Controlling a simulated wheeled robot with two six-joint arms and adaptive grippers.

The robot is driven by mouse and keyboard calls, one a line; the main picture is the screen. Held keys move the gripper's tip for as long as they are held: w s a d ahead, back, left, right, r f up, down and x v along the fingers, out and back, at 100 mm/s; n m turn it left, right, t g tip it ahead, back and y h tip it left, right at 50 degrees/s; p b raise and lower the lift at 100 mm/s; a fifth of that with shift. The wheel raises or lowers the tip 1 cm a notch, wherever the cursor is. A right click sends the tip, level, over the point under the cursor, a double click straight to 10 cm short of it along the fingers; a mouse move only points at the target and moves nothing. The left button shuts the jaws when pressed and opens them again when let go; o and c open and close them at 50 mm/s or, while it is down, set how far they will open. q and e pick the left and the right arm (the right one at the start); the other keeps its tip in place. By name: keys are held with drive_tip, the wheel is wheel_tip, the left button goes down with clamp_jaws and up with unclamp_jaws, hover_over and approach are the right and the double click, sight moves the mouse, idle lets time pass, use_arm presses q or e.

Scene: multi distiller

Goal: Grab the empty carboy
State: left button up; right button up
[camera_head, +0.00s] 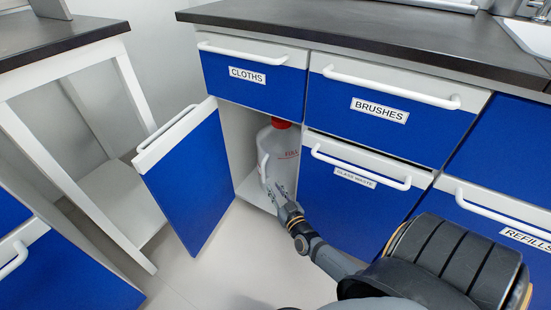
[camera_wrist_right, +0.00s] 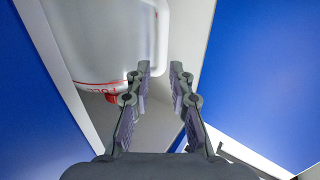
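The carboy (camera_head: 286,148) is a translucent white jug with a red cap and a red FULL mark. It stands upright inside the open cabinet below the CLOTHS drawer. My right gripper (camera_head: 279,192) is at the cabinet opening in front of the carboy. In the wrist view its fingers (camera_wrist_right: 161,68) are apart, with the handle's end seen between the tips; contact is unclear. My left gripper is not in view.
The blue cabinet door (camera_head: 188,182) stands open on the left. The GLASS WASTE front (camera_head: 345,205) is right of the opening, and the CLOTHS drawer (camera_head: 250,82) is above it. A white-framed table (camera_head: 60,190) stands at left. Some floor (camera_head: 235,255) ahead is clear.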

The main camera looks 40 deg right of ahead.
sight(264, 173)
drive_tip(key=w+b, duration=0.1)
drive_tip(key=w, duration=0.2)
drive_tip(key=w+d+b, duration=0.1)
drive_tip(key=w+b, duration=0.1)
drive_tip(key=w, duration=0.1)
drive_tip(key=w+b, duration=0.2)
drive_tip(key=w, duration=0.1)
drive_tip(key=shift+w+d, duration=0.35)
drive_tip(key=shift+w+r, duration=0.2)
clamp_jaws()
drive_tip(key=shift+r, duration=0.15)
